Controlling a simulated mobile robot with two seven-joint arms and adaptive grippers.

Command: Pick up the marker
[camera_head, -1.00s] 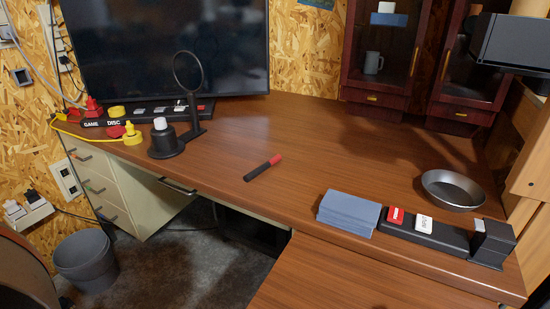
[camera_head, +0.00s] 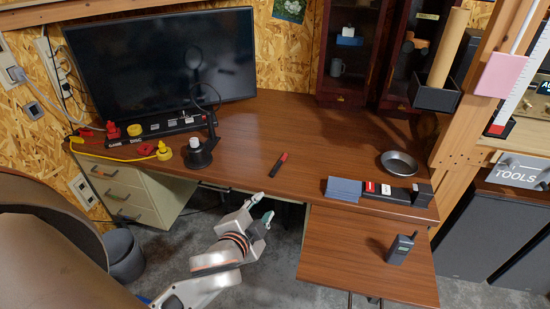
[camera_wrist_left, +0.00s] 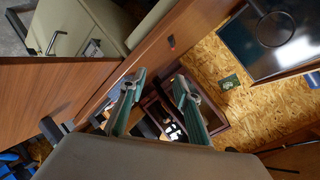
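The marker (camera_head: 279,163), dark with a red end, lies on the brown desk (camera_head: 310,125) near its front edge in the head view. My left gripper (camera_head: 263,207) is in front of the desk edge, below and slightly left of the marker, apart from it. In the left wrist view its two teal-padded fingers (camera_wrist_left: 160,78) stand apart with nothing between them. I cannot tell for sure whether the small dark and red spot in that view is the marker. My right gripper is not in view.
A blue-grey block (camera_head: 343,189), a black strip with red and white blocks, and a metal bowl (camera_head: 398,163) stand right of the marker. A black ring stand (camera_head: 199,154) is to its left. A lower brown surface (camera_head: 350,250) holds a handheld radio (camera_head: 401,248). The desk around the marker is clear.

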